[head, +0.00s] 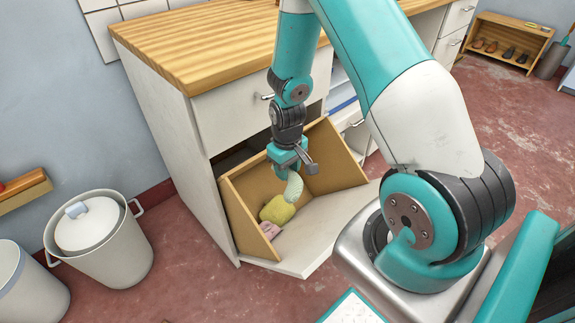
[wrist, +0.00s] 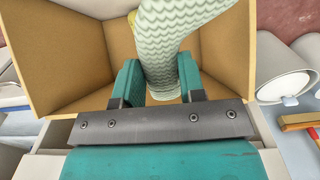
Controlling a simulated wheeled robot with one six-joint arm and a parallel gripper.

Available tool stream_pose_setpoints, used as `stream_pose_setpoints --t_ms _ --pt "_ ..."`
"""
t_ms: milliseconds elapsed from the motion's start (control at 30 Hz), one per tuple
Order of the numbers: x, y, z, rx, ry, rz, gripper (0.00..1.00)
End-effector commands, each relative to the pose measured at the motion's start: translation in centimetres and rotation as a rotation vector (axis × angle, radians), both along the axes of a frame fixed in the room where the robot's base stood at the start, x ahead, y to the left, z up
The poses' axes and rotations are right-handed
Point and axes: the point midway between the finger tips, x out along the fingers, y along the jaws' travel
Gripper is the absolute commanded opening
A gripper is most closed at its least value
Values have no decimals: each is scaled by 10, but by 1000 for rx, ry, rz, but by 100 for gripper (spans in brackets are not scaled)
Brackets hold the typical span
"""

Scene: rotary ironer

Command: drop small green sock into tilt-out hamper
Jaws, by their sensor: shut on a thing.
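My gripper (head: 290,163) is shut on the small green sock (head: 293,186), which hangs down from the fingers. The sock is pale green with a wavy knit and fills the space between the jaws (wrist: 163,88) in the wrist view, where it also shows (wrist: 165,45). The tilt-out hamper (head: 318,155) is tipped open at the front of the white cabinet. My gripper and the sock are over its open inside. A yellow-green cloth (head: 278,209) and a pink cloth (head: 268,233) lie low in the hamper, at its left side.
The cabinet has a wooden top (head: 210,45) and a closed drawer (head: 235,98) above the hamper. A lidded white bin (head: 125,262) stands on the left. A shoe rack (head: 510,35) is at the far right. Red floor (head: 190,290) is clear in front.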

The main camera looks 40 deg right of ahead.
Motion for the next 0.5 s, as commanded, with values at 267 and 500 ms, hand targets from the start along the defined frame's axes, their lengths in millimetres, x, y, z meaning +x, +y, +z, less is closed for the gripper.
stream_pose_setpoints --t_ms 267,500 --pt "0 0 -13 0 0 0 15" --pt "0 0 -12 0 0 0 46"
